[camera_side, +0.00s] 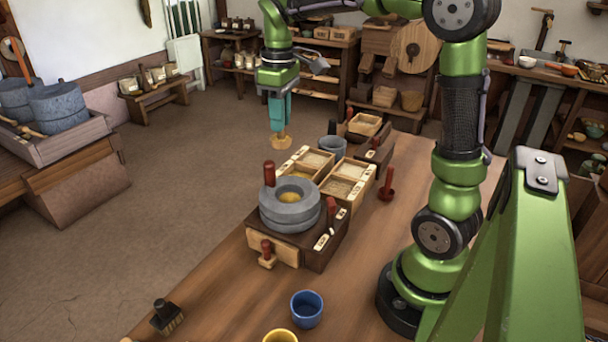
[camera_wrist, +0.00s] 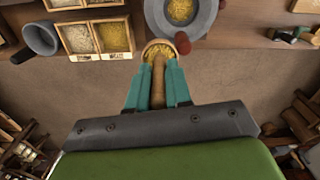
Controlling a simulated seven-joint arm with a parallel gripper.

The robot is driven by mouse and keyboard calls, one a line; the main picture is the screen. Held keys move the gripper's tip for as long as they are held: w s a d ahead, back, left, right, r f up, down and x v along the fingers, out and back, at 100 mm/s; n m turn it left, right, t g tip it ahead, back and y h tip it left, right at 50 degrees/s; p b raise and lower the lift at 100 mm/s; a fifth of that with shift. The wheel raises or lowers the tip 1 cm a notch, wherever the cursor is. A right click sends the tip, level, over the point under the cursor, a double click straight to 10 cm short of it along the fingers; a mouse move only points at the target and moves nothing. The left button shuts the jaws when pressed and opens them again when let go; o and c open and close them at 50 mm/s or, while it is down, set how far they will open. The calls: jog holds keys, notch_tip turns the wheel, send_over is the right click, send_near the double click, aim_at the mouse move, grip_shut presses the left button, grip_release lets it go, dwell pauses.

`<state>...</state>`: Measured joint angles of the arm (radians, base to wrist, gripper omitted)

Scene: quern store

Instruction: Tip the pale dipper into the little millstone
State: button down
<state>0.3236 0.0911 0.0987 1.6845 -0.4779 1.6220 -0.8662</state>
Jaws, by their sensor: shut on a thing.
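The pale dipper (camera_side: 281,143) hangs in my gripper (camera_side: 280,122), above and behind the near bench's edge in the side view. My gripper is shut on its wooden handle (camera_wrist: 158,82). In the wrist view the dipper's bowl (camera_wrist: 147,48) holds yellow grain and looks roughly level. The little millstone (camera_side: 289,218) is a round grey stone with a red handle (camera_side: 269,173), set on a dark wooden box. Yellow grain lies in its central hollow. In the wrist view the millstone (camera_wrist: 206,19) is just beyond the bowl, and part of it is cut off by the frame.
Wooden grain boxes (camera_side: 348,188) and a grey mortar (camera_side: 333,146) stand behind the millstone. A blue cup (camera_side: 306,309), a yellow cup (camera_side: 280,337) and a brush (camera_side: 166,316) are on the front of the bench. A red stamp-like tool (camera_side: 386,184) stands at the right.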

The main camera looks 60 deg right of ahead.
jog(key=s+a, duration=0.3)
jog(key=a, duration=0.3)
jog(key=d+f+t+y, duration=0.1)
jog(key=f, duration=0.2)
jog(key=s+d+f+t+y, duration=0.1)
jog(key=f+y, duration=0.1)
jog(key=s+d+f+t+y, duration=0.1)
jog(key=f+y, duration=0.1)
jog(key=f, duration=0.1)
jog(key=shift+f, duration=0.3)
jog(key=shift+s+d+f+t+y, duration=0.15)
jog(key=shift+d+f+t+y, duration=0.2)
jog(key=shift+y, duration=0.35)
jog(key=shift+s+d+f+t+y, duration=0.15)
jog(key=shift+t+y, duration=0.3)
jog(key=shift+y, duration=0.25)
jog(key=shift+s+d+f+t+y, duration=0.15)
jog(key=shift+d+t+y, duration=0.2)
jog(key=shift+y, duration=0.35)
jog(key=shift+a, duration=0.1)
